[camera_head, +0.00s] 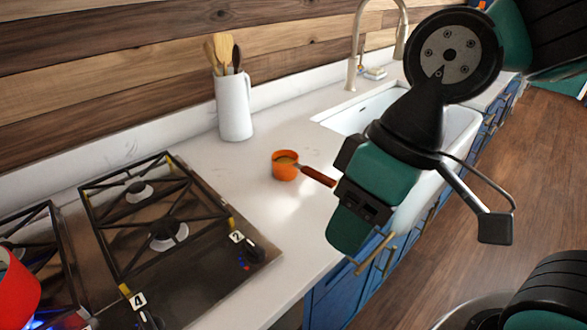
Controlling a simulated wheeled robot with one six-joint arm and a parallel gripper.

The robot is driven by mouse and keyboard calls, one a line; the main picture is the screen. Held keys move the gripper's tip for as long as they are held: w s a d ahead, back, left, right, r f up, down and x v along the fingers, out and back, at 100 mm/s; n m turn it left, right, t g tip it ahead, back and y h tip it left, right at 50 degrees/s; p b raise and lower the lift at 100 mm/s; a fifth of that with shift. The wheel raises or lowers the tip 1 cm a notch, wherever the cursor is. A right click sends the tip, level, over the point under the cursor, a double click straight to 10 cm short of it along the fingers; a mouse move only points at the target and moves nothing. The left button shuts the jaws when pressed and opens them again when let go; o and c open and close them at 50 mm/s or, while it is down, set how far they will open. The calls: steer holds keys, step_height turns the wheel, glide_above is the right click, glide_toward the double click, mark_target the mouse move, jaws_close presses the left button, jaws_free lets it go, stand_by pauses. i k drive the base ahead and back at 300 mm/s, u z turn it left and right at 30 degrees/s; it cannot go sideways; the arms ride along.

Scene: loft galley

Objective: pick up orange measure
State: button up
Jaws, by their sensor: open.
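The orange measure (284,168) is a small round cup standing upright on the white counter between the stove and the sink. Its reddish-brown handle points right, toward my gripper (362,203). The handle's far end meets the edge of my gripper in the picture; I cannot tell if they touch or if part of the handle is hidden. My gripper, teal and black, is open at the right of the cup, over the counter's front edge. Nothing is seen held in it.
A white pitcher (234,107) with wooden utensils stands behind the measure. A gas stove (170,230) lies at left, with a red pot (15,290) and a blue flame. A white sink (360,108) and tap (354,55) are behind my arm. The counter around the cup is clear.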

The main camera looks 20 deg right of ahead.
mark_target(285, 165)
steer(key=z, duration=0.4)
steer(key=k, duration=1.05)
steer(key=z, duration=0.8)
steer(key=i, duration=0.8)
steer(key=u, duration=0.85)
steer(key=i, duration=0.8)
steer(key=u, duration=0.65)
